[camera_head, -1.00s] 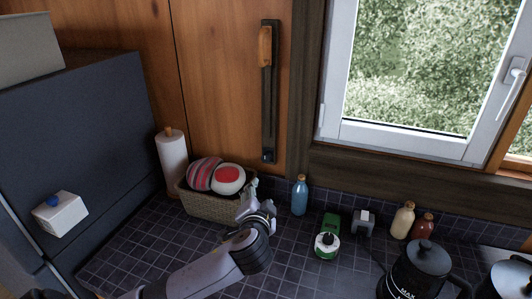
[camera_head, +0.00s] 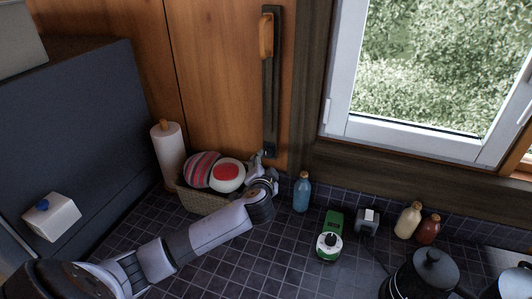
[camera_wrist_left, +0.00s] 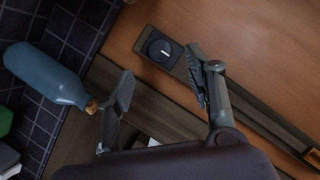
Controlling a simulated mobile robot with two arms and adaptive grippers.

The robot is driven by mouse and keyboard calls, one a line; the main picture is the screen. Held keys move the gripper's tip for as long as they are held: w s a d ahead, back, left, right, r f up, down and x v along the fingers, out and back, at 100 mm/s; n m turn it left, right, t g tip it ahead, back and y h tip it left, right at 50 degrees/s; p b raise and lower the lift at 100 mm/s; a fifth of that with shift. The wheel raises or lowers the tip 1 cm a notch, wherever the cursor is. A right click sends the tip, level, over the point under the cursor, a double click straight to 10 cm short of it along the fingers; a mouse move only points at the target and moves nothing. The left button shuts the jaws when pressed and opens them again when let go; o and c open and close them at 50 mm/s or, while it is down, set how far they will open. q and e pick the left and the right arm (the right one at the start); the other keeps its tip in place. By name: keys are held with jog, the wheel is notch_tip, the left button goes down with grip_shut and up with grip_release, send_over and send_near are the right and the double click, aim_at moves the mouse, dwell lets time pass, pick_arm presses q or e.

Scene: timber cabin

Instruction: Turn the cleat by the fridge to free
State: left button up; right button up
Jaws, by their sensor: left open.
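A dark vertical strip (camera_head: 271,90) is fixed to the wooden wall between the fridge and the window. An orange wooden piece (camera_head: 265,36) sits near its top. At its lower end is a round black knob with a short white mark (camera_wrist_left: 164,50), which I take to be the cleat but cannot be sure. My left gripper (camera_head: 262,166) is just below the strip's lower end. In the left wrist view my left gripper (camera_wrist_left: 160,78) is open and empty, its fingers apart, with the knob beyond the gap. No contact is visible. My right gripper is not in view.
A basket (camera_head: 200,202) with two round items stands beside my left gripper, and a paper towel roll (camera_head: 168,155) is left of it. A blue bottle (camera_head: 302,192) stands close on the right. The fridge (camera_head: 75,130) is at left, the window at right.

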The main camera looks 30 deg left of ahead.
aim_at(266, 155)
pick_arm(q)
jog(key=p+x, duration=0.1)
jog(key=x, duration=0.5)
jog(key=shift+w+r, duration=0.1)
jog(key=shift+w, duration=0.15)
jog(key=shift+w+a+f+p, duration=0.25)
jog(key=shift+w+a+p, duration=0.1)
jog(key=shift+w, duration=0.1)
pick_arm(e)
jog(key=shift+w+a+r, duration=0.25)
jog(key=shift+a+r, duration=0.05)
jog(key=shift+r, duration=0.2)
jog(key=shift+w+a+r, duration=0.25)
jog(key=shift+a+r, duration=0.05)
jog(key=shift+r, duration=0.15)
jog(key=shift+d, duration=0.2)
pick_arm(q)
jog(key=shift+c, duration=0.7)
jog(key=c, duration=1)
jog(key=shift+f, duration=0.1)
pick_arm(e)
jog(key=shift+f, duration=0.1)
